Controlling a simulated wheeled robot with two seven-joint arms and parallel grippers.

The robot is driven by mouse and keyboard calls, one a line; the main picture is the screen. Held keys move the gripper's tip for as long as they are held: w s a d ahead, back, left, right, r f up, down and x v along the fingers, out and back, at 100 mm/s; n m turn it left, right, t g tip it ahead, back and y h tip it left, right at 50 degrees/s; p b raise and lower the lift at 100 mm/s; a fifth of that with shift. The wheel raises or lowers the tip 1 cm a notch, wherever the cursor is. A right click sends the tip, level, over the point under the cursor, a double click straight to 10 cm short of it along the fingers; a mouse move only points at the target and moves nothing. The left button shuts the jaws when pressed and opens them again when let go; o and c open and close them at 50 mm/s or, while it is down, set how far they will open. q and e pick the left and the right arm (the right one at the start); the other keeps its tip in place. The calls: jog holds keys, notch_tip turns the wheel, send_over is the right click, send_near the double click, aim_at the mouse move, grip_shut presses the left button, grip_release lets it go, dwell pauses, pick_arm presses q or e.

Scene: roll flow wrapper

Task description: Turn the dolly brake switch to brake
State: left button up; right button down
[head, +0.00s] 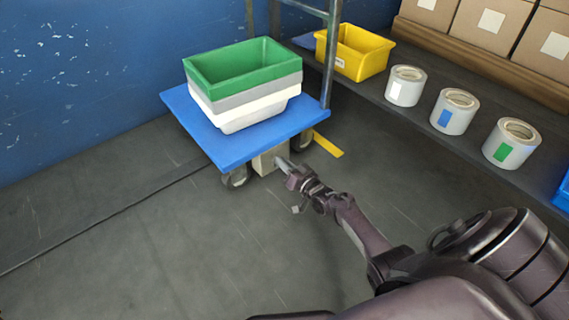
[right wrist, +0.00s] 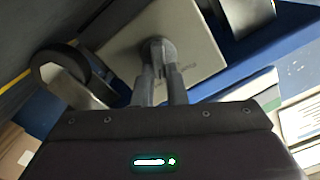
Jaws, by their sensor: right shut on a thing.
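The blue dolly (head: 232,152) stands against the wall, with a beige switch box (head: 264,164) under its front edge. The box's pale plate (right wrist: 198,48) fills the upper middle of the right wrist view, with small lettering too small to read. A round grey switch knob (right wrist: 158,46) sits on the plate. My right gripper (head: 282,163) reaches the box from the front right. In the wrist view its two fingers (right wrist: 158,72) are shut on the knob. The knob is hidden in the head view, and I cannot tell which way it points. My left gripper is out of view.
Stacked green, grey and white bins (head: 245,80) sit on the dolly. Dolly wheels (head: 236,177) flank the box; one is close beside my gripper (right wrist: 72,75). A yellow floor mark (head: 328,145) lies right. A shelf holds a yellow bin (head: 355,52) and rolls (head: 455,111). The front floor is clear.

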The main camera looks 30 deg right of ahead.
dwell(0.3)
jog(key=c, duration=1.5)
grip_release()
jog(key=shift+o, duration=0.2)
jog(key=s+p, duration=0.4)
jog(key=s, duration=0.4)
jog(key=shift+d+p, duration=0.3)
jog(key=shift+d, duration=0.05)
